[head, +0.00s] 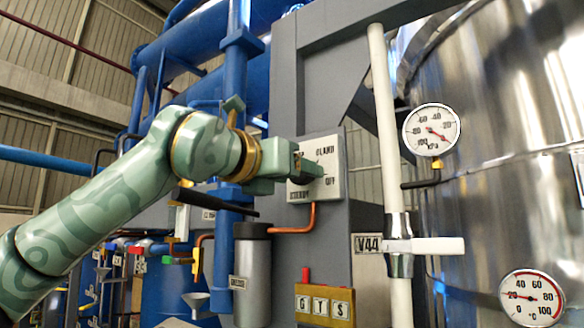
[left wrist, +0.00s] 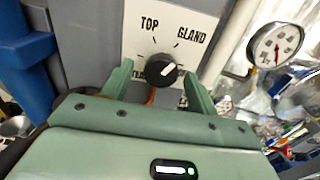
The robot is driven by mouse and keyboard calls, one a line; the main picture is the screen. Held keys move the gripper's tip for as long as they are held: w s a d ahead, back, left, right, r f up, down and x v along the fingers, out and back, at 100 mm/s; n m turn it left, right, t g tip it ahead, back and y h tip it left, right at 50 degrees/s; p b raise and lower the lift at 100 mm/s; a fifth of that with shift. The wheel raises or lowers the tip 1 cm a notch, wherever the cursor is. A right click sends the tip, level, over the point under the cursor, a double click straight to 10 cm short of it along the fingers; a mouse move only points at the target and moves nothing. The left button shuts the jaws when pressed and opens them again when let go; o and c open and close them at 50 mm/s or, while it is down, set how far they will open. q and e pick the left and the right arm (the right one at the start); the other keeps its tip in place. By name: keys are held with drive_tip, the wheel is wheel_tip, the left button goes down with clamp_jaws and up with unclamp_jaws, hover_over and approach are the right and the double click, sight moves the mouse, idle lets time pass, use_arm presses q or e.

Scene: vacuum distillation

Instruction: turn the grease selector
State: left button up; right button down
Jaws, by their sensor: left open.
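The grease selector is a round black knob (left wrist: 161,71) on a white plate (left wrist: 143,22), with a white pointer mark aimed up and to the right. The plate reads TOP and GLAND above the knob; its lower lettering is partly hidden by my fingers. My left gripper (left wrist: 157,73) is open, one finger on each side of the knob; whether they touch it cannot be told. In the head view the plate (head: 328,146) shows GLAND and OFF, and my left gripper (head: 306,168) reaches it from the left, hiding the knob. My right gripper is out of view.
A white vertical pipe (head: 386,130) with a side handle (head: 438,246) stands right of the plate. Gauges (head: 431,130) sit on the shiny vessel (head: 500,200). An orange pipe (head: 311,217) and a grey cylinder (head: 252,275) are below the plate.

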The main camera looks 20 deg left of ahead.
use_arm(q)
drive_tip(key=c, duration=1)
drive_tip(key=shift+d+r+n+b, duration=0.1)
drive_tip(key=shift+n+b, duration=3.7)
drive_tip(key=shift+n, duration=2.2)
drive_tip(key=shift+d+r+n+b, duration=0.1)
drive_tip(key=shift+n+b, duration=3.65)
drive_tip(key=shift+n, duration=2.25)
drive_tip(key=shift+f, duration=0.1)
drive_tip(key=o, duration=1)
drive_tip(key=shift+a, duration=0.15)
